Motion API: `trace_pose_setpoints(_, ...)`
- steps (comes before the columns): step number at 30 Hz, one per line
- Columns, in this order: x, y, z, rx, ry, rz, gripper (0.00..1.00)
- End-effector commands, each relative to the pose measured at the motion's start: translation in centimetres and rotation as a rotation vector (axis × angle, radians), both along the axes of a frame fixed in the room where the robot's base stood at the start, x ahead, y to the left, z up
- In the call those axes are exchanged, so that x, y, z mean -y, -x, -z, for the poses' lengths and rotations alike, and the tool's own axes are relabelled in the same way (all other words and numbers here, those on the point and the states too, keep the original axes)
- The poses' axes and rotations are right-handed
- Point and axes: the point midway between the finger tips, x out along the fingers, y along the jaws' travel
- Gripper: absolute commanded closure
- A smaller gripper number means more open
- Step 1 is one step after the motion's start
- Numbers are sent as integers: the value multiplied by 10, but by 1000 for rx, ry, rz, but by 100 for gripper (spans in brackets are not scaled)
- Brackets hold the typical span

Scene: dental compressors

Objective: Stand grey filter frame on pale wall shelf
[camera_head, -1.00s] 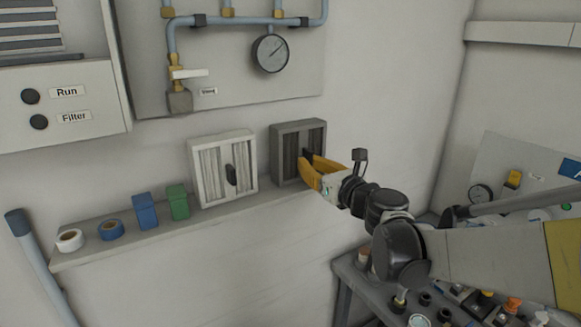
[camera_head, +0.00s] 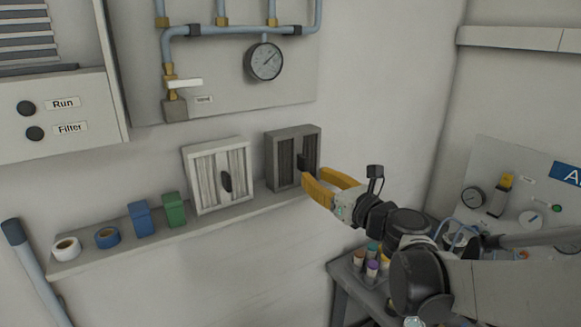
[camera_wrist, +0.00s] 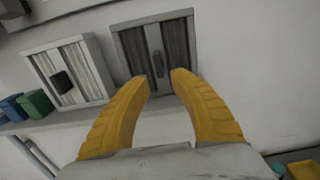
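The grey filter frame (camera_head: 282,162) stands upright on the pale wall shelf (camera_head: 240,208), near its right end. It has a dark handle on its pleated front and also shows in the wrist view (camera_wrist: 185,42). My gripper (camera_head: 328,182) is just in front of and below the handle, with its yellow fingers apart. In the wrist view, the open fingertips (camera_wrist: 163,78) are either side of the handle's line, with nothing between them. The frame leans on or stands close to the wall; I cannot tell which.
A white filter frame (camera_head: 205,190) stands left of the grey one. A green box (camera_head: 174,209), a blue box (camera_head: 142,218), a blue roll (camera_head: 107,238) and a white roll (camera_head: 66,249) line the shelf's left part. A bench (camera_head: 343,270) with small items is at lower right.

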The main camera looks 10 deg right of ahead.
Motion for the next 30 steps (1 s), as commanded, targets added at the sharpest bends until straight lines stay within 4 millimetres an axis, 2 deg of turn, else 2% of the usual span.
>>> trace_pose_setpoints(3,10,26,-2,0,0,3,73)
trace_pose_setpoints(10,18,56,-1,0,2,1,73)
trace_pose_setpoints(14,1,68,8,-7,161,-41,73)
trace_pose_setpoints(17,-33,87,31,-5,532,-150,73)
trace_pose_setpoints(18,-47,99,44,3,733,-218,73)
trace_pose_setpoints(20,-65,123,66,32,1061,-348,73)
trace_pose_setpoints(21,-72,139,81,61,1284,-445,73)
trace_pose_setpoints(24,-73,181,112,157,1795,-711,73)
trace_pose_setpoints(27,-59,215,131,264,2195,-973,73)
trace_pose_setpoints(30,-42,236,139,351,2459,-1185,73)
